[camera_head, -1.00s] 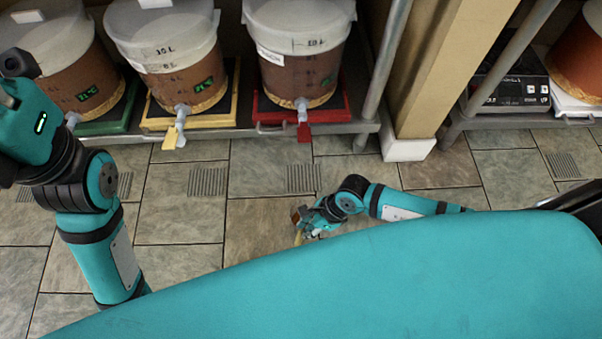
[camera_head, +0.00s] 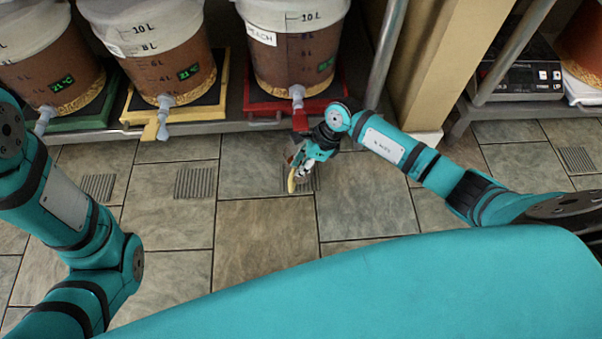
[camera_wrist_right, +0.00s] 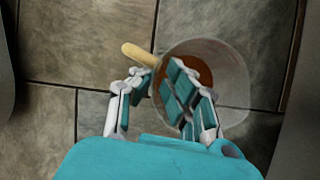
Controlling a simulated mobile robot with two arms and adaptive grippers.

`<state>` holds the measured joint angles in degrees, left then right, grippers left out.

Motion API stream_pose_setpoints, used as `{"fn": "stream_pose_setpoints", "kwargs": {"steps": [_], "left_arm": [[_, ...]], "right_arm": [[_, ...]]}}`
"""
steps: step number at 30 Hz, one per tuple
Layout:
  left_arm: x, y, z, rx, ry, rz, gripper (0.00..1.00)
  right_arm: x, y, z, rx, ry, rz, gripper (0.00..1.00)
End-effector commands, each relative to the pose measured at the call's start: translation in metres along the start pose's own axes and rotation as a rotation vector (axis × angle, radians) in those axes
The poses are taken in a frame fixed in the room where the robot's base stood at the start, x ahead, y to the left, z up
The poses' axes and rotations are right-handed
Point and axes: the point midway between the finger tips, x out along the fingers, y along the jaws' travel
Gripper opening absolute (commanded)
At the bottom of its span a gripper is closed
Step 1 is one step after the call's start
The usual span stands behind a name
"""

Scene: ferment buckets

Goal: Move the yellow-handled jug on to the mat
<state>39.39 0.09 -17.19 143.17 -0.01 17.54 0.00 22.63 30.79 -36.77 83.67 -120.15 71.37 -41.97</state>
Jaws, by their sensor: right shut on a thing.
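The jug is a clear cup with brown liquid in it and a yellow handle (camera_wrist_right: 138,54). It shows from above in the right wrist view (camera_wrist_right: 237,85). My right gripper (camera_wrist_right: 158,86) is shut on the jug at its handle side, with fingers over part of the rim. In the head view my right gripper (camera_head: 301,168) is below the red-tapped bucket, with the yellow handle (camera_head: 292,183) showing beneath it; the jug's body is mostly hidden there. My left arm is at the left, but its gripper is out of the picture. I cannot make out a separate mat.
Buckets of brown liquid stand on a low shelf on green (camera_head: 83,123), yellow (camera_head: 200,112) and red (camera_head: 262,105) trays, with taps hanging over the edge. A post (camera_head: 426,75) and a scale (camera_head: 525,74) are at the right. The tiled floor is open.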

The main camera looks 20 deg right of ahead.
Motion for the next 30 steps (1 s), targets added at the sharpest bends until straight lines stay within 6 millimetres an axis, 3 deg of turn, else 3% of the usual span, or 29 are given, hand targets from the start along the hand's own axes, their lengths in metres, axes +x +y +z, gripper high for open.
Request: {"fn": "stream_pose_setpoints", "kwargs": {"steps": [1, 4, 15, 16, 21, 30], "left_arm": [[-0.009, 0.003, -0.006, 0.001, 0.010, 0.003, 0.35], [-0.019, 0.005, -0.010, 0.001, 0.011, 0.003, 0.35], [-0.019, 0.005, -0.010, 0.001, 0.010, 0.003, 0.35], [-0.019, 0.005, -0.010, 0.000, 0.010, 0.003, 0.35], [-0.018, 0.005, -0.010, 0.000, 0.010, 0.003, 0.35], [-0.016, 0.004, -0.009, 0.000, 0.010, 0.003, 0.35]], "right_arm": [[0.013, -0.001, -0.006, 0.001, -0.001, 0.001, 0.00], [0.024, -0.003, -0.011, 0.001, -0.002, 0.001, 0.00], [0.025, -0.003, -0.012, 0.001, 0.000, 0.000, 0.00], [0.024, -0.003, -0.012, 0.001, 0.001, 0.000, 0.14], [0.024, -0.003, -0.012, 0.001, 0.001, 0.001, 0.33], [0.020, -0.002, -0.011, 0.001, 0.001, 0.000, 0.33]]}}
